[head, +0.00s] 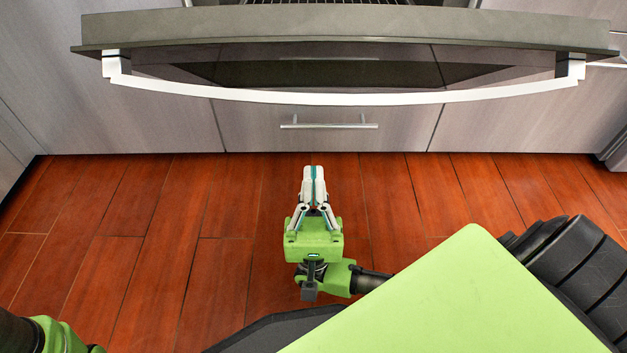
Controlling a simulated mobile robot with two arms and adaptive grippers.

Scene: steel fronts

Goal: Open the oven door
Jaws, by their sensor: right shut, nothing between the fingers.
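The oven door (330,28) runs across the top of the head view. Its grey top edge stands out toward me, and wire rack bars show behind it, so the door looks partly open and tilted outward. Its dark glass front (320,72) faces down toward the floor side. The long pale curved handle (340,99) spans the door's front. My right gripper (313,172) is shut and empty, below the handle in the picture and apart from it, over the floor. Only a bit of my left arm shows at the bottom left corner; its gripper is out of view.
A drawer with a thin bar handle (329,126) sits below the oven. Grey cabinet fronts (150,120) stand on both sides. The red-brown wooden floor (180,220) is clear between the cabinets and me.

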